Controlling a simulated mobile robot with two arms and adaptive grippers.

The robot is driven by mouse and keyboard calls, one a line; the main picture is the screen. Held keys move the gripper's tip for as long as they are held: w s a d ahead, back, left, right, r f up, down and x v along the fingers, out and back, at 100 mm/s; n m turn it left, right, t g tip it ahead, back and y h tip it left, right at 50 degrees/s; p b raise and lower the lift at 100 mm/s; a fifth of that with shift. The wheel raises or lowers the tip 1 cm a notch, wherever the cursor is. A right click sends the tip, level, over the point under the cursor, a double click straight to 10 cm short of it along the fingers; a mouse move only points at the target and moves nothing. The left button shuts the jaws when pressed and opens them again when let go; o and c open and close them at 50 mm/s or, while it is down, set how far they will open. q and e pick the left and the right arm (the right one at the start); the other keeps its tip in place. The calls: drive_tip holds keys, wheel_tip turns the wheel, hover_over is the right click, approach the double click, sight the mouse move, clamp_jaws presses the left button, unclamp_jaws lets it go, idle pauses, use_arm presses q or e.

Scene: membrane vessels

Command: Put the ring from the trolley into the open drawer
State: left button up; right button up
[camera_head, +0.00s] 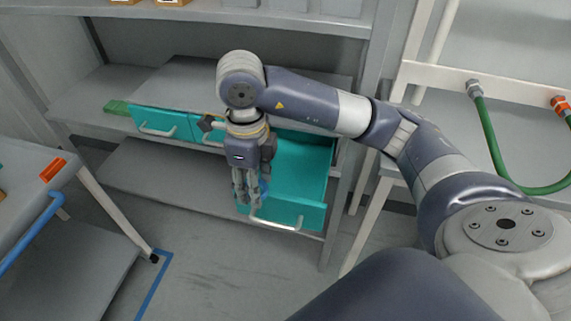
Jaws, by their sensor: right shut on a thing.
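The open drawer (300,168) is teal and pulled out from a shelf unit, with a pale handle (275,223) on its front. My right gripper (248,194) points down at the left side of this drawer, its fingers shut on the ring. Only a small blue sliver (263,187) shows beside the fingers, and I cannot tell its full shape. I cannot tell how high the fingertips are above the drawer floor. The trolley (22,205) stands at the left edge, only partly in view. My left gripper is not in view.
Two shut teal drawers (157,122) sit left of the open one, under the shelf board. A green block (116,107) lies at the shelf's left. A white frame (425,73) with a green hose (487,135) stands right. Grey floor (200,265) is clear in front.

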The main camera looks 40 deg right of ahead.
drive_tip(key=w+d+p, duration=0.2)
drive_tip(key=w+d, duration=0.9)
drive_tip(key=d, duration=0.2)
drive_tip(key=p, duration=0.2)
hover_over(279, 170)
wheel_tip(279, 170, down, 8)
drive_tip(key=shift+s+r, duration=0.1)
drive_tip(key=shift+r, duration=0.15)
wheel_tip(279, 170, down, 4)
drive_tip(key=shift+f+p, duration=0.1)
drive_tip(key=shift+p, duration=0.25)
drive_tip(key=shift+f, duration=0.15)
drive_tip(key=shift+f, duration=0.1)
drive_tip(key=o, duration=0.8)
